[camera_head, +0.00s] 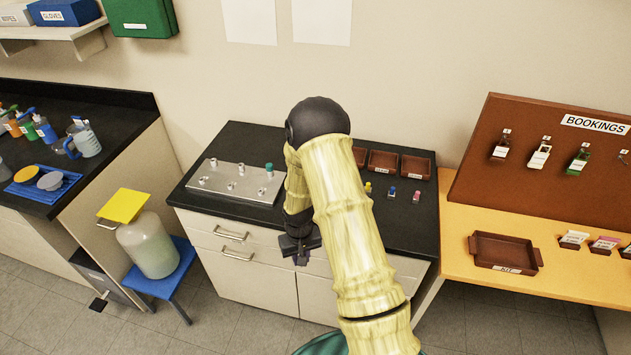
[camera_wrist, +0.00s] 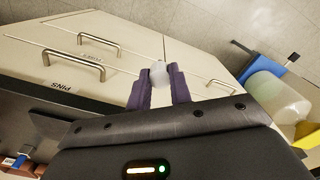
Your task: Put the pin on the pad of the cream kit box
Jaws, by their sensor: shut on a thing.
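My gripper (camera_head: 299,254) hangs in front of the drawer fronts of the dark-topped bench, pointing down. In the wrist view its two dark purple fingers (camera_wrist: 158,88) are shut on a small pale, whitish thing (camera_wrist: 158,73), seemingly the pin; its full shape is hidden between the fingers. In the head view the held thing cannot be made out. A small brown box with a whitish card (camera_head: 574,238) stands on the wooden table at the right; I cannot tell if it is the cream kit box, and no pad is clear.
A metal plate (camera_head: 225,180) with several pegs lies on the bench. Brown trays and small coloured pieces are behind my arm. A brown KIT tray (camera_head: 487,238) sits on the wooden table under the BOOKINGS board (camera_head: 545,125). A blue stool (camera_head: 150,284) stands left.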

